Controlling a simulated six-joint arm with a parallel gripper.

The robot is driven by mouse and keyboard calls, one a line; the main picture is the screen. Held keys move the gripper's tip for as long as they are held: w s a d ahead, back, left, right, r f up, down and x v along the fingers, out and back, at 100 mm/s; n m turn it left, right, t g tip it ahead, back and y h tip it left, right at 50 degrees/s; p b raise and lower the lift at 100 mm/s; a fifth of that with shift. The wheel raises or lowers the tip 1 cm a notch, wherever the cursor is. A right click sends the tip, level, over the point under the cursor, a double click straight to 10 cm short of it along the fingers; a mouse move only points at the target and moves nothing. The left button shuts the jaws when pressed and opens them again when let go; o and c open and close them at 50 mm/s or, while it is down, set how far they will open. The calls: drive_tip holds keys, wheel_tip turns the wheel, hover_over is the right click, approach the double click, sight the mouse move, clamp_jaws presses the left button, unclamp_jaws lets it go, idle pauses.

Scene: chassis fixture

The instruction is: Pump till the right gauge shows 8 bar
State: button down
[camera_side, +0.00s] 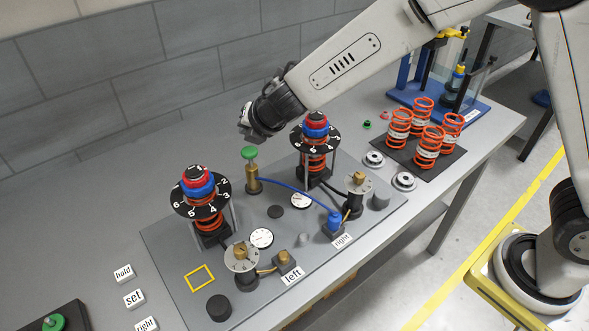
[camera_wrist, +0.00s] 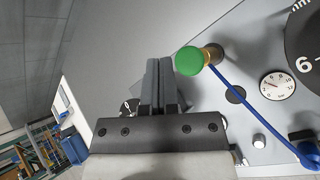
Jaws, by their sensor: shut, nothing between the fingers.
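The pump (camera_side: 252,183) is a brass cylinder with a green knob (camera_side: 249,153) on top, standing at the back of the grey fixture plate. The knob also shows in the wrist view (camera_wrist: 190,61), right of my fingers. A blue hose (camera_side: 295,191) runs from the pump to a blue connector (camera_side: 334,219) by the "right" label (camera_side: 342,241).
Two spring towers with numbered black dials (camera_side: 203,196) (camera_side: 316,140) flank the pump. The left gauge (camera_side: 261,238) lies in front. Orange springs (camera_side: 428,146) stand on a dark mat at right. Label blocks (camera_side: 134,298) lie front left. The bench behind the pump is clear.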

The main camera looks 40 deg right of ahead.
sight(249, 151)
drive_tip(key=shift+f, duration=1.1)
drive_tip(key=shift+f, duration=1.8)
idle(3.5)
drive_tip(key=shift+r, duration=0.1)
idle(0.3)
drive_tip(key=shift+r, duration=1.65)
